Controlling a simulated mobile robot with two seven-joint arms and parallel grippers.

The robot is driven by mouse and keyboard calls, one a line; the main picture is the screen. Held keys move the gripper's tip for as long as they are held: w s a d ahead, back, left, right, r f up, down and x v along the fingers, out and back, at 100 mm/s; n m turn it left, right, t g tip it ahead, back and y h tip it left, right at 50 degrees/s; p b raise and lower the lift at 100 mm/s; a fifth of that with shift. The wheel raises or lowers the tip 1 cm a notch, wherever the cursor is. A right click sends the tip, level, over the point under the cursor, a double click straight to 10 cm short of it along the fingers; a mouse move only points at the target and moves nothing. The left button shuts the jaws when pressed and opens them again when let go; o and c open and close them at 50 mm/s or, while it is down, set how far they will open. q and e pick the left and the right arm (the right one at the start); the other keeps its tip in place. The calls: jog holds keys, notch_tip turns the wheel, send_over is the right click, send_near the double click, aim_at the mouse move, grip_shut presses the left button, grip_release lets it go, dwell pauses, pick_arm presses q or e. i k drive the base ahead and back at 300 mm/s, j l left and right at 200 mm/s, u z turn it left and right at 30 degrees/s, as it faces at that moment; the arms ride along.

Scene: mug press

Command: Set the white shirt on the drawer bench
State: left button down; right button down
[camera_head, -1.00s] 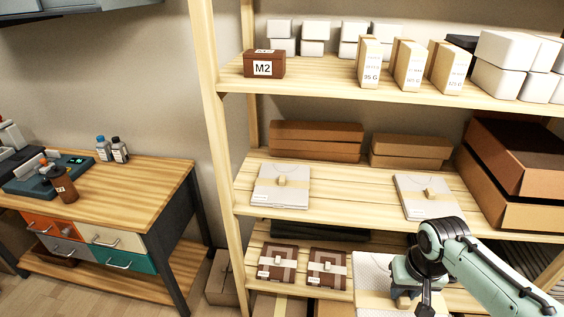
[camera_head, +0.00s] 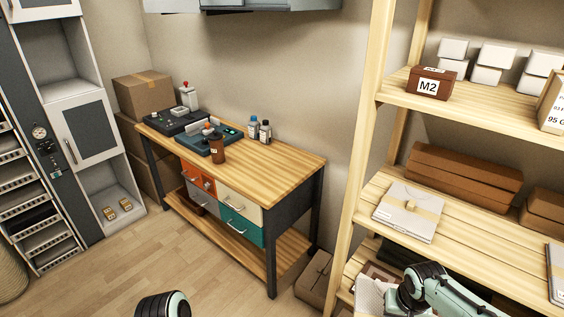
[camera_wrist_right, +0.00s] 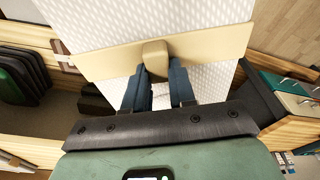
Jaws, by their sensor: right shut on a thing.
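The white shirt (camera_wrist_right: 105,22) is a flat, white, dotted packet with a tan band and a small tan block on it. My right gripper (camera_wrist_right: 158,74) is shut on that block. In the head view the shirt (camera_head: 371,292) shows at the bottom, beside the shelf, partly hidden by my right arm. The drawer bench (camera_head: 290,160) stands left of the shelf, with a wooden top and orange, grey, cream and teal drawers. It also shows at the right of the wrist view (camera_wrist_right: 285,92). My left gripper is out of view; only part of my left arm shows.
A cup (camera_head: 216,150), dark devices and two bottles (camera_head: 265,131) stand towards the bench's back and left; its right end is clear. The wooden shelf (camera_head: 362,140) has an upright post beside my right arm. A carton (camera_head: 314,278) lies on the floor between them.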

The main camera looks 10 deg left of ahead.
aim_at(271, 172)
jog(key=i+j+u, duration=0.2)
jog(key=u, duration=0.15)
jog(key=i+j+u, duration=0.1)
jog(key=i+u, duration=0.15)
jog(key=u, duration=0.15)
jog(key=i+u, duration=0.35)
jog(key=k+j, duration=0.05)
